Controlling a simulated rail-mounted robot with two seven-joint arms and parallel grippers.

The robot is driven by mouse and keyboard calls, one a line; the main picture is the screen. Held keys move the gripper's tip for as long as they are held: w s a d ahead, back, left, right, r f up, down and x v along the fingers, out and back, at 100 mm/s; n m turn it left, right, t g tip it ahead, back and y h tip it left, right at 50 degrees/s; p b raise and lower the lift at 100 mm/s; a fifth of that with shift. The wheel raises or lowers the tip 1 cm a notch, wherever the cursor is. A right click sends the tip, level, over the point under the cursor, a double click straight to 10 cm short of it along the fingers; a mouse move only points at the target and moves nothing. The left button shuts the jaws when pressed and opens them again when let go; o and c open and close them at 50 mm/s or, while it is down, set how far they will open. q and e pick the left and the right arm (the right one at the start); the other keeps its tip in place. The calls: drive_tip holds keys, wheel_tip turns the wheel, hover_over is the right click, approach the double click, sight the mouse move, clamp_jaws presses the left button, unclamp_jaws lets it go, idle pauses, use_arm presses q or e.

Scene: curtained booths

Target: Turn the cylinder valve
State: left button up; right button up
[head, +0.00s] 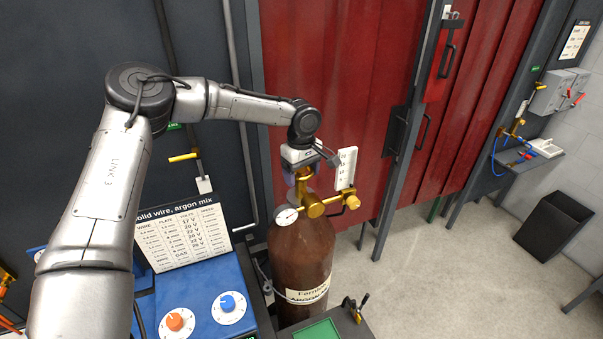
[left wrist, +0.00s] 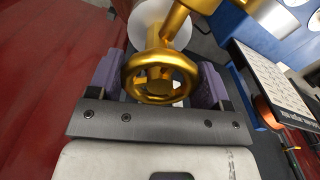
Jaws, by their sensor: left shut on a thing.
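The brown gas cylinder (head: 305,250) stands upright below my left arm, with a brass regulator (head: 314,207) and a round white gauge (head: 286,216) at its top. My left gripper (head: 300,172) points down at the top of the cylinder. In the left wrist view, the round gold valve handwheel (left wrist: 160,78) sits between the two purple finger pads of my left gripper (left wrist: 160,82), and the gripper is shut on it. In the head view the gripper mostly covers the wheel. My right gripper is not in view.
A blue welding machine (head: 238,285) with an orange and a blue knob stands left of the cylinder, with a settings chart (head: 186,237) behind it. A white flowmeter plate (head: 346,168) rises beside the regulator. Red curtains (head: 340,80) hang behind.

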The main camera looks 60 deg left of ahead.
sight(302, 170)
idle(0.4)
use_arm(q)
drive_tip(key=o, duration=0.9)
drive_tip(key=shift+r+b, duration=1.2)
drive_tip(key=shift+r, duration=5.75)
drive_tip(key=shift+s, duration=0.15)
